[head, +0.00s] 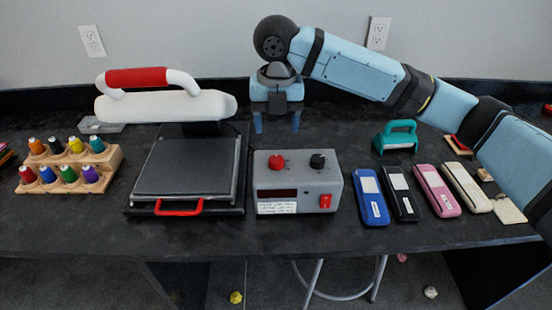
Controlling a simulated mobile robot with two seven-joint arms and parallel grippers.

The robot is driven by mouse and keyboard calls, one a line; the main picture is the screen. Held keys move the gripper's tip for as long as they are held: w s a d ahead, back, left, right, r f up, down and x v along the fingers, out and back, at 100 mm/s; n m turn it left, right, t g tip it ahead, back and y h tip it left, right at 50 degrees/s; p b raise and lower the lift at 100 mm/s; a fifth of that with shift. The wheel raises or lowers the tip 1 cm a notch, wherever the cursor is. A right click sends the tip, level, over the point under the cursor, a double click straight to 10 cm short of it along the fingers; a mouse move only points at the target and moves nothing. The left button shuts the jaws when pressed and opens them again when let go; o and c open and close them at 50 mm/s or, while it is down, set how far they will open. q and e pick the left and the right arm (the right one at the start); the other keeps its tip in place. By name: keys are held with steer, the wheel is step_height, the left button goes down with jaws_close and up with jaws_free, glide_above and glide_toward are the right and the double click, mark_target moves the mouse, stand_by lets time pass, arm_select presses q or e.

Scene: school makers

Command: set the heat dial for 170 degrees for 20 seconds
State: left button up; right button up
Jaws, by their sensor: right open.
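A grey control box (318,186) sits on the dark table in the middle of the head view. It has a red dial (277,162) on its top left and a black dial (318,161) on its top right. Its front has a dark display (277,193), a white label with unreadable writing (277,208) and a red switch (325,201). A heat press (187,165) with a red-gripped white handle stands to its left. My right gripper (277,123) points down behind and above the box, open and empty, apart from both dials. My left gripper is not in view.
A wooden rack (68,187) of coloured thread spools stands at the left. Blue (371,203), black, pink and cream long cases lie right of the box. A teal-handled tool (396,138) stands behind them. A stool (340,290) is under the table.

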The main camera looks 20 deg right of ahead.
mark_target(276, 159)
step_height(276, 159, down, 10)
steer(key=shift+r+b, duration=0.2)
steer(key=shift+b, duration=0.65)
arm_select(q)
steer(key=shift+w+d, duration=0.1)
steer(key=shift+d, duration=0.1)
